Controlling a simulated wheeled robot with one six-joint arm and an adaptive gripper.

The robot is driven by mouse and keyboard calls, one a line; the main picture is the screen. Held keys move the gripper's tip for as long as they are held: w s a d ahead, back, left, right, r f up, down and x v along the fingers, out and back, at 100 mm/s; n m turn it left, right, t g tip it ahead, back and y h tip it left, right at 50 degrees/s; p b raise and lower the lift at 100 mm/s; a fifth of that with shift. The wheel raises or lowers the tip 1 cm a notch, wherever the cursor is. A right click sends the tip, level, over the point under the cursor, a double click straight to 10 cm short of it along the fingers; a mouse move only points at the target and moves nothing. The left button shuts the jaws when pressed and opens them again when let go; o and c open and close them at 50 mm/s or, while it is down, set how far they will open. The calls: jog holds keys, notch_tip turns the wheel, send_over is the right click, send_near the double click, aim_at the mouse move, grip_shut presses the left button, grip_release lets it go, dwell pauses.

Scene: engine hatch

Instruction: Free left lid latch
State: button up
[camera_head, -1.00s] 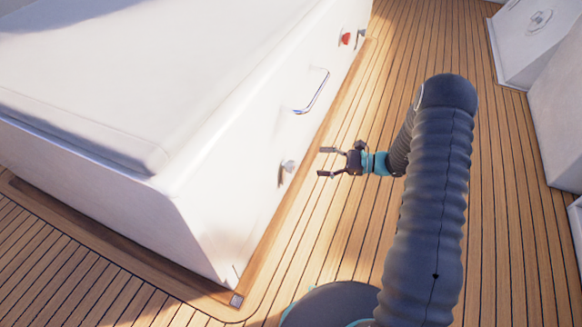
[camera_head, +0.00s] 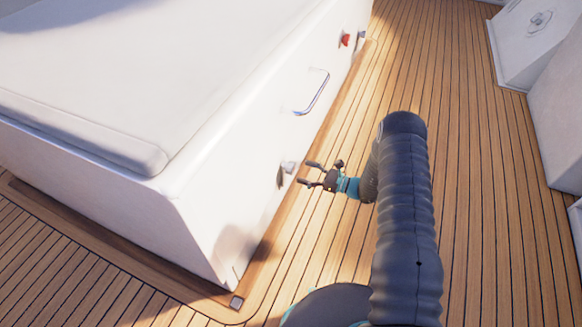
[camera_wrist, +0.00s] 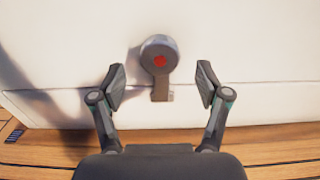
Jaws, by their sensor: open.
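The left lid latch (camera_wrist: 159,60) is a round grey knob with a red mark and a short tab hanging below it, on the white side wall of the hatch box. In the head view the latch (camera_head: 288,167) is a small metal fitting low on the wall near the front corner. My gripper (camera_head: 306,174) is open and close to it, just to its right. In the wrist view my gripper (camera_wrist: 161,82) has one finger on each side of the latch's lower part, apart from it, with nothing between the pads but the view of the latch.
A metal handle (camera_head: 312,94) sticks out of the same wall. Farther along are a red knob (camera_head: 345,40) and another fitting (camera_head: 361,36). White boxes (camera_head: 562,120) stand at the right. The wooden deck (camera_head: 465,200) between is clear.

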aim_at(294, 168)
jog(key=x, duration=0.6)
jog(key=c, duration=1.1)
